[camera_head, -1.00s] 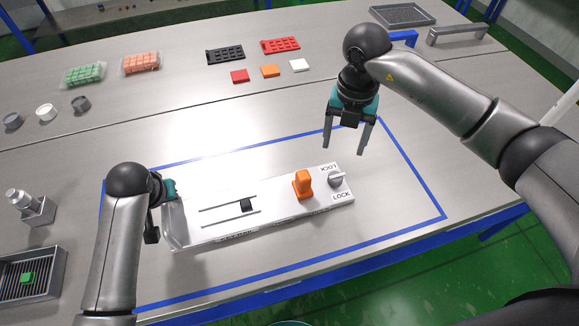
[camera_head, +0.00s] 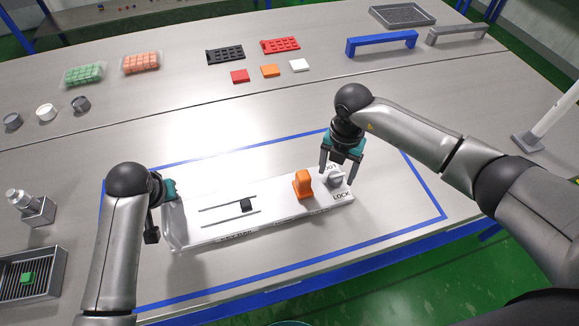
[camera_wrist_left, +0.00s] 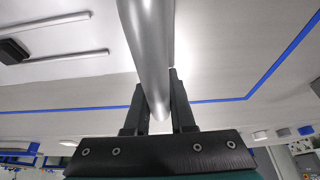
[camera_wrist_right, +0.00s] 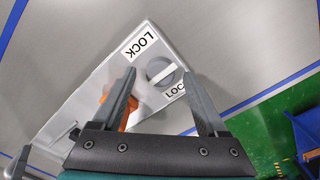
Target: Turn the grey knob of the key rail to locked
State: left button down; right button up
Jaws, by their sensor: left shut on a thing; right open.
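The key rail (camera_head: 275,212) is a long pale panel lying inside the blue outline on the table. Its grey knob (camera_head: 335,178) sits at the right end, between two labels, one reading LOCK (camera_head: 341,195). In the right wrist view the knob (camera_wrist_right: 162,72) shows a pale bar across its round face. My right gripper (camera_head: 338,174) is open above the knob, its fingers on either side, with no clear contact. An orange knob (camera_head: 303,184) stands left of the grey one. My left gripper (camera_wrist_left: 157,105) is shut on the rail's left-end handle (camera_wrist_left: 148,40).
A black slider (camera_head: 246,205) sits in the rail's slot. Red, orange and white tiles (camera_head: 270,71) and trays lie farther back. A metal bin (camera_head: 30,275) with a green piece stands at the left. Table around the rail is clear.

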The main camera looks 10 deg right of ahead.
jog(key=shift+f, duration=0.5)
grip_shut()
dwell(0.3)
